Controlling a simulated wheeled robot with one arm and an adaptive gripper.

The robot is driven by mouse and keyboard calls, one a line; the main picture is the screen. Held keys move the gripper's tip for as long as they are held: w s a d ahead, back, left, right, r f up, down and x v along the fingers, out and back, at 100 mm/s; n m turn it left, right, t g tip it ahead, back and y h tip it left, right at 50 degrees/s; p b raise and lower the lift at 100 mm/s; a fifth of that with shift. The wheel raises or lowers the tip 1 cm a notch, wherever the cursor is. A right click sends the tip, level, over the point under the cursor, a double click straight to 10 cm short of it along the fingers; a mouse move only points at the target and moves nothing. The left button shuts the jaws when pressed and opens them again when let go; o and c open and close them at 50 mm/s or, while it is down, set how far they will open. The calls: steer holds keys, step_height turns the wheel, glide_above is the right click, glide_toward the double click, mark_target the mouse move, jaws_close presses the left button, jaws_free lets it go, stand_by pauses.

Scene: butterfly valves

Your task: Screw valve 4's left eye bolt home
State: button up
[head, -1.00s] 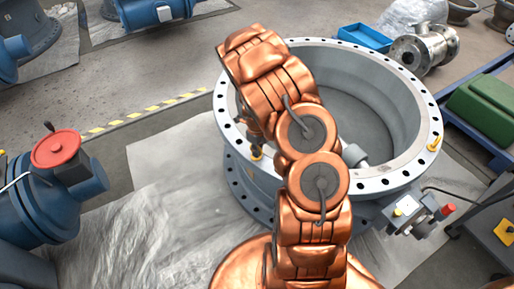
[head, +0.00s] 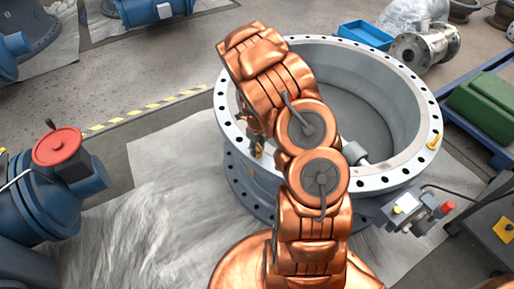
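Valve 4 is the big grey ring-shaped body (head: 398,180) with a drilled flange, lying face up in the middle of the head view. A yellow eye bolt (head: 434,142) stands on the right of its flange. At the left of the flange a small bit of yellow, the left eye bolt (head: 259,152), shows beside dark parts at the end of my copper arm. My gripper (head: 254,141) is at this left bolt, mostly hidden behind my arm. I cannot see its fingers clearly, nor how far the bolt's shank is in.
A blue valve with a red handwheel (head: 57,148) stands at the left. A grey actuator box (head: 410,210) juts from the ring's lower right. A blue tray (head: 364,37) and a green case (head: 482,108) lie beyond. Sheeting (head: 160,215) covers the floor.

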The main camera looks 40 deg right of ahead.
step_height(320, 180, up, 11)
steer(key=shift+r, duration=0.5)
stand_by(0.5)
stand_by(0.4)
